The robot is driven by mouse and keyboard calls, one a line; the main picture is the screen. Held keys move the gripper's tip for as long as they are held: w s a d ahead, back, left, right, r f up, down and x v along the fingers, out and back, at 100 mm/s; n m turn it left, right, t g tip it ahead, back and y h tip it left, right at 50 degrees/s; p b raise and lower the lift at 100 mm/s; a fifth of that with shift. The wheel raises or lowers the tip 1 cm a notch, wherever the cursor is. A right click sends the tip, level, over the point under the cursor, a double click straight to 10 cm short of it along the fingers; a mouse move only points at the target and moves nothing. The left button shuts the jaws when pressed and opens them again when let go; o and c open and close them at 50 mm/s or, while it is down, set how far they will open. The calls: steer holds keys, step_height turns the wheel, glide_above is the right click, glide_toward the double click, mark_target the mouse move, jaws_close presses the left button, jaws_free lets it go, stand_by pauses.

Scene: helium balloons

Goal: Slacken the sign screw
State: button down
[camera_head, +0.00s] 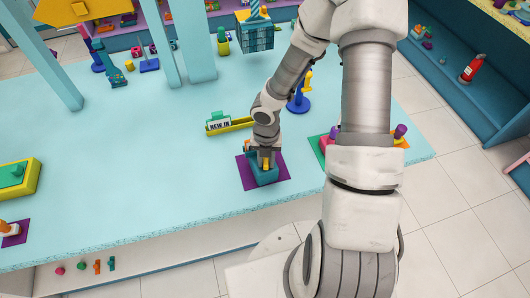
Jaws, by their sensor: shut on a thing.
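My gripper (264,158) points down over a teal block (264,178) on a purple mat (243,174). It is shut on a small yellow piece (266,163) at the top of the block. The fingers hide part of this piece, and I cannot tell whether it is a screw. A small sign (219,123) reading "NEW IN" stands behind and left of my gripper, at the left end of a long yellow tray (238,125). I cannot make out a screw on the sign.
A blue stand (299,104) is behind my arm. Pink and purple pieces (399,131) on a green and orange mat are partly hidden by my arm. A yellow tray with a green top (17,175) is at far left. The light blue table (130,170) is clear left of the mat.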

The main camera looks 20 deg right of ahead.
mark_target(266, 160)
steer(key=shift+f+n, duration=0.1)
steer(key=shift+n, duration=0.7)
steer(key=c, duration=0.8)
jaws_free()
steer(key=shift+c, duration=0.2)
steer(key=shift+r, duration=3.55)
